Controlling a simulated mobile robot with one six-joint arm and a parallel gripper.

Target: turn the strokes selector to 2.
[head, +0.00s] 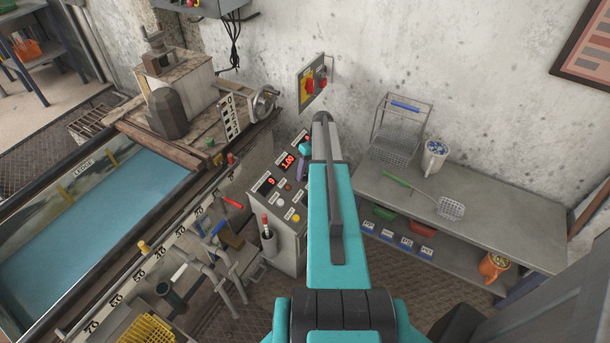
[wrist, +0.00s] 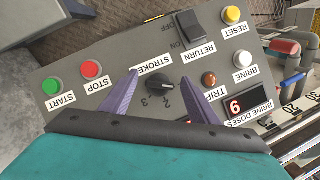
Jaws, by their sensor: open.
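The strokes selector (wrist: 160,86) is a small black knob on the grey control panel, under a white label reading STROKES that is partly covered. In the head view my gripper (head: 303,165) is over the panel's right side, and my arm hides the selector there.
The panel (head: 262,208) also carries a green START button (wrist: 53,87), a red STOP button (wrist: 92,69), a black rocker switch (wrist: 191,30), a yellow RESET button (wrist: 231,14), and a lit brine doses display (wrist: 247,106). A grey bench (head: 500,215) stands to the right; a water tank (head: 95,215) lies left.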

